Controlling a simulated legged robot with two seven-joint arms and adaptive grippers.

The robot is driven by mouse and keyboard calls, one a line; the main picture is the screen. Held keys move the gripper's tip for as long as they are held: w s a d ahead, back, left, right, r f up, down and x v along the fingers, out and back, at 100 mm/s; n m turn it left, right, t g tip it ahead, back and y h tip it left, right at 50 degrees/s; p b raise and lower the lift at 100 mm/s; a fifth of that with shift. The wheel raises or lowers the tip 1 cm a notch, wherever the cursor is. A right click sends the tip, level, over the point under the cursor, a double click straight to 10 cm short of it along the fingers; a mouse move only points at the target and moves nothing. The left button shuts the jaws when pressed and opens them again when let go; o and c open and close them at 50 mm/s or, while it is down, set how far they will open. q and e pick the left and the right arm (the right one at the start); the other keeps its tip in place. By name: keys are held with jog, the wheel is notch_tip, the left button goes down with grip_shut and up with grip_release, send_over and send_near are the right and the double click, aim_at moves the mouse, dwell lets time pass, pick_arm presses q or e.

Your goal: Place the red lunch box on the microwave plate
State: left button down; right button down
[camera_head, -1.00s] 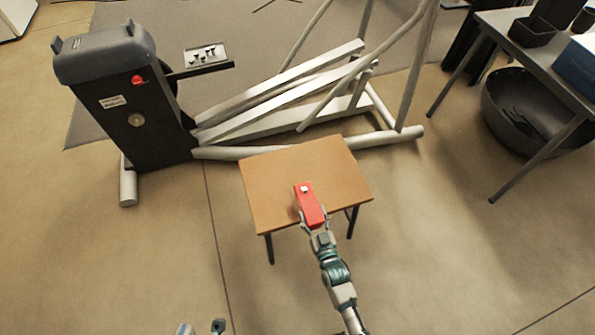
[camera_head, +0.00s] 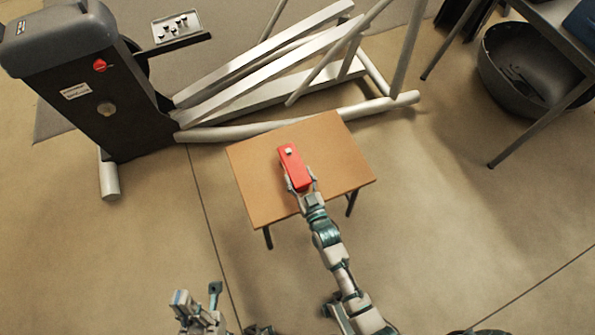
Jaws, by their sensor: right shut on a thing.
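A red box (camera_head: 293,168) with a small white piece on its top is in the head view, over the small brown table (camera_head: 335,145). I cannot tell whether it rests on the tabletop or is just above it. My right gripper (camera_head: 300,182) is at the box's near end, with a finger on each side, shut on it. My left gripper (camera_head: 197,294) is low at the left, away from the table, with its fingers apart and nothing between them. No microwave plate shows.
An elliptical machine (camera_head: 110,100) with a red knob (camera_head: 99,66) and a small tray of parts (camera_head: 178,28) stands behind the table. A black bin (camera_head: 515,80) sits beneath a grey table (camera_head: 560,35) at the upper right. The brown tabletop around the box is bare.

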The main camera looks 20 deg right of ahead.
jog(key=c, duration=0.6)
grip_release()
jog(key=o, duration=0.3)
jog(key=shift+w, duration=0.1)
jog(key=shift+o, duration=0.2)
jog(key=shift+r, duration=0.1)
